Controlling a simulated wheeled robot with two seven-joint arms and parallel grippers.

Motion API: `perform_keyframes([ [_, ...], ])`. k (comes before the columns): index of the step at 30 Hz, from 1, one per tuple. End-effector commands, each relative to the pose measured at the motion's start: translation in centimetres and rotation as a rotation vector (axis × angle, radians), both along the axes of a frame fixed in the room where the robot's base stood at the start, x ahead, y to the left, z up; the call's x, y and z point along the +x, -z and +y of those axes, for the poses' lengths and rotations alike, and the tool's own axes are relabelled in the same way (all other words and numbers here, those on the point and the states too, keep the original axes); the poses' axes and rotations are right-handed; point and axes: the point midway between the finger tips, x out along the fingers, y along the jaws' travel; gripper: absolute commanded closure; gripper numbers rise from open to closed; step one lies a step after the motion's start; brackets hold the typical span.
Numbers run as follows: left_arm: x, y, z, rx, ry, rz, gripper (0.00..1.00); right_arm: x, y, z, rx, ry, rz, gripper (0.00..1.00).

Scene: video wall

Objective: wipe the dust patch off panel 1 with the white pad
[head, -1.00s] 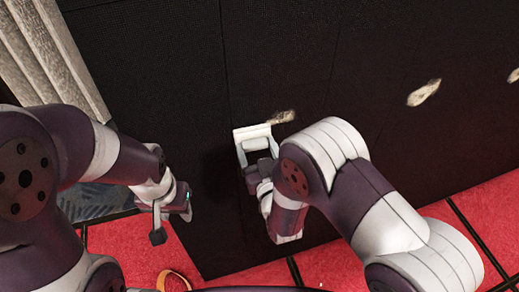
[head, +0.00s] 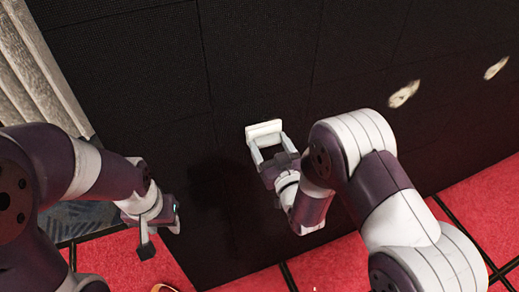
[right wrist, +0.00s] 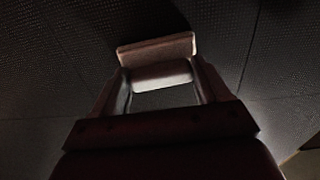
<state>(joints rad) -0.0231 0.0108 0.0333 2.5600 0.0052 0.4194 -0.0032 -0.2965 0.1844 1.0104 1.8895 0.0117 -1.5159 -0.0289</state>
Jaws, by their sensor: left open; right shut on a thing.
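The white pad (head: 264,130) is a pale bar held flat against or very close to the dark panel wall (head: 250,70). My right gripper (head: 271,145) is shut on the pad's handle. The right wrist view shows the pad (right wrist: 157,47) beyond the two fingers, with its pale grip (right wrist: 160,75) between them. No dust shows around the pad; whether any lies behind it is hidden. My left gripper (head: 160,228) is open and empty, low at the left in front of the wall.
Two pale dust patches, a nearer one (head: 404,94) and a farther one (head: 495,67), mark the wall to the right. A grey curtain (head: 40,75) hangs at the left. Red carpet (head: 120,262) lies below. The wall between pad and curtain is clear.

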Motion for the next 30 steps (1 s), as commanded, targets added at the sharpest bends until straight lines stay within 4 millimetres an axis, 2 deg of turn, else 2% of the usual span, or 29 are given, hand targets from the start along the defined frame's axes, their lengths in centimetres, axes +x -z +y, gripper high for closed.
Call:
perform_keyframes([
  [6,0.0,0.2,0.0,0.0,0.0,0.0,0.57,0.4,-0.1,-1.0,0.001,0.002,-0.002,0.58],
  [13,0.0,0.6,0.0,0.0,0.0,0.0,0.57,1.1,0.0,-3.6,-0.001,0.005,-0.001,0.58],
  [18,0.0,0.7,0.0,0.0,0.0,0.0,0.57,1.3,0.0,-4.6,-0.001,0.001,-0.001,0.58],
  [23,0.0,1.1,0.0,0.0,0.0,0.0,0.57,1.6,0.0,-4.3,-0.001,-0.001,-0.001,0.58],
  [30,0.0,1.4,0.0,0.0,0.0,0.0,0.57,0.6,0.0,-1.8,0.0,-0.004,-0.001,0.58],
])
